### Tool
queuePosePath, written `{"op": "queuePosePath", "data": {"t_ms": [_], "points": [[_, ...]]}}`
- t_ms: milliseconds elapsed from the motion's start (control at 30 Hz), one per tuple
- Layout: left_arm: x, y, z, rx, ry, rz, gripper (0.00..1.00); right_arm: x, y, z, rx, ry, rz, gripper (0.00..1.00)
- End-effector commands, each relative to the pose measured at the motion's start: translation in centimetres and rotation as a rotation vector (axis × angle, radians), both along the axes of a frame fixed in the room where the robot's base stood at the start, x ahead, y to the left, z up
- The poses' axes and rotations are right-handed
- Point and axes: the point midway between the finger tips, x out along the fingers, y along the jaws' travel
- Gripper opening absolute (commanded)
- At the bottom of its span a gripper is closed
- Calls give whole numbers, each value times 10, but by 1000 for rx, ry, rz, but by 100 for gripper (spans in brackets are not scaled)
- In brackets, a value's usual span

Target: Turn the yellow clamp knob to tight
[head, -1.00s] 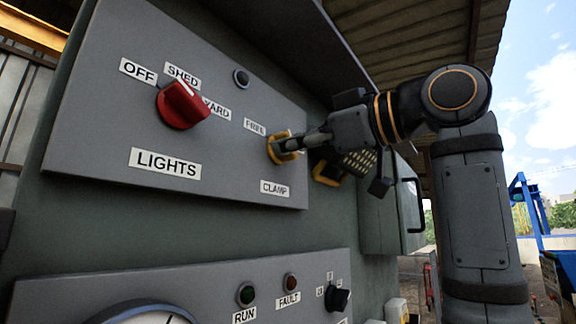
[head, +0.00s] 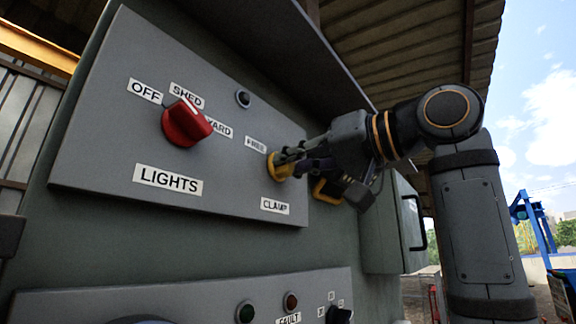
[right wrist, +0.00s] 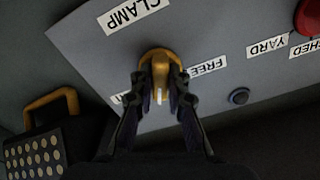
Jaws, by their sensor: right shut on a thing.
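The yellow clamp knob (head: 279,168) sits on the grey upper panel (head: 225,95), above the CLAMP label (head: 275,206) and below right of the FREE label (head: 256,145). My right gripper (head: 291,159) reaches in from the right and is shut on this knob. In the right wrist view, the fingers (right wrist: 160,88) lie on either side of the yellow knob (right wrist: 160,62), with a white mark on it between them. A label left of the knob (right wrist: 122,98) is partly covered by a finger. My left gripper is out of view.
A red LIGHTS knob (head: 185,122) stands out from the panel to the left. A dark round button (head: 243,98) is above. A yellow handle (head: 325,191) and a grey box (head: 392,225) lie right of the panel. A lower panel (head: 190,295) carries lamps and a black knob.

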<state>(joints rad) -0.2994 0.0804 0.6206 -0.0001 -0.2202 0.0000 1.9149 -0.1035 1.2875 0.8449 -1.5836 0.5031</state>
Motion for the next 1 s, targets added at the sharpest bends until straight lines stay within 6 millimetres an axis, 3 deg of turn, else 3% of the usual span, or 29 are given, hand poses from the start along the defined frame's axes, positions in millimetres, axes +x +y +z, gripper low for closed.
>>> {"op": "queuePosePath", "data": {"t_ms": [500, 1000], "points": [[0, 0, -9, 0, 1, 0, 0, 1, -1, -4, 251, 359, -3, 0], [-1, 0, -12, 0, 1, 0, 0, 1, -1, -4, 359, 506, -5, 0]]}}
